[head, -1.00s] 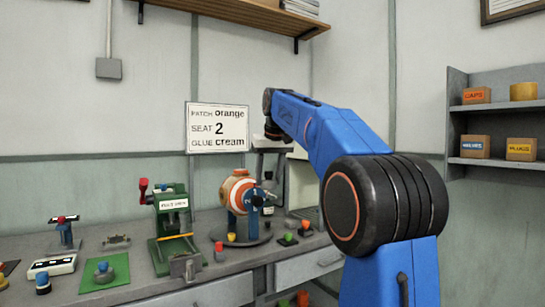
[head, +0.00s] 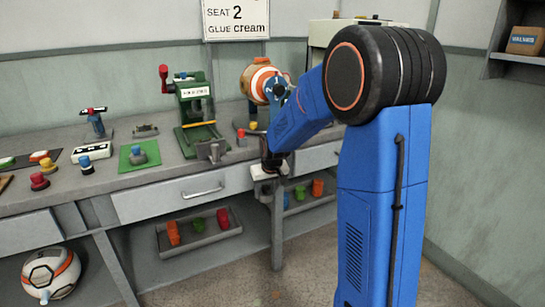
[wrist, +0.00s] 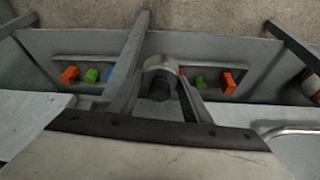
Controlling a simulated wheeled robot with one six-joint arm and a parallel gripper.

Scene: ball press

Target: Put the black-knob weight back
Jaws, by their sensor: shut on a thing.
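My gripper (head: 268,165) is low at the front edge of the bench, beside the right drawer. In the wrist view a small grey cylinder with a black knob, the black-knob weight (wrist: 160,66), is at the middle of the picture, where my gripper (wrist: 159,90) is shut on it. In the head view only a small grey part shows under the gripper; the knob is hidden there. Red-knob (head: 39,181) and yellow-knob (head: 47,165) pieces stand further left.
A green press (head: 195,110) and an orange-and-white ball (head: 259,80) in a stand are on the bench (head: 160,170). Trays with orange and green blocks lie on the lower shelf (head: 200,230). A patched ball (head: 50,274) is at lower left. Bench legs are close to my gripper.

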